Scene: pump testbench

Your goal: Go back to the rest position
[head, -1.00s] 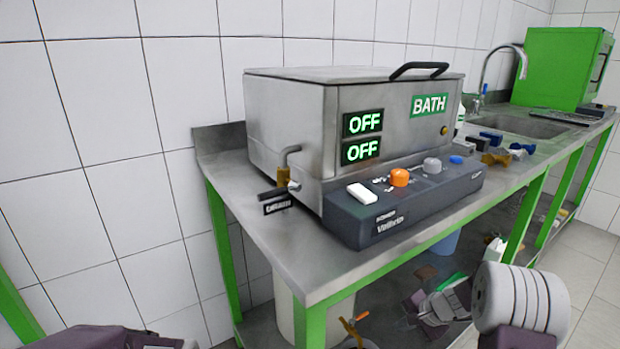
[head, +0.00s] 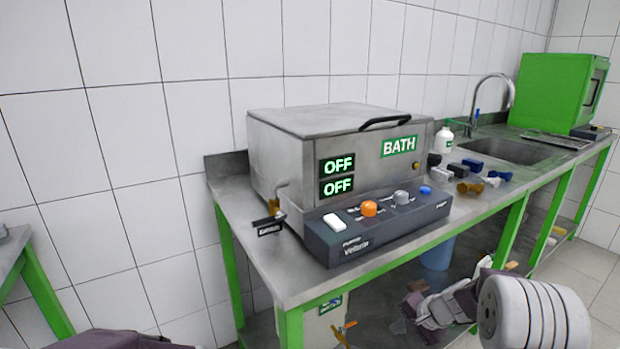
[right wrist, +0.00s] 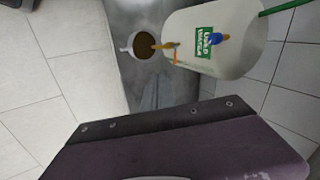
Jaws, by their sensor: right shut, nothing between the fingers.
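My right gripper (head: 418,308) is at the lower right in the head view, in front of the bench and below its top. It is shut and empty, and touches nothing that I can make out. In the right wrist view, a broad dark purple part of my own arm fills the bottom. My left arm shows only as a dark purple part at the bottom left edge of the head view; its gripper is not seen. The steel bath (head: 285,150) stands on the bench (head: 262,262), lid closed, with both displays reading OFF.
A control panel with knobs (head: 375,228) fronts the bath. Several small fittings (head: 470,176), a white bottle (head: 444,139), a sink (head: 505,150) and a green cabinet (head: 550,92) lie rightward. A labelled white container (right wrist: 212,40) and small cup (right wrist: 140,45) are in the wrist view.

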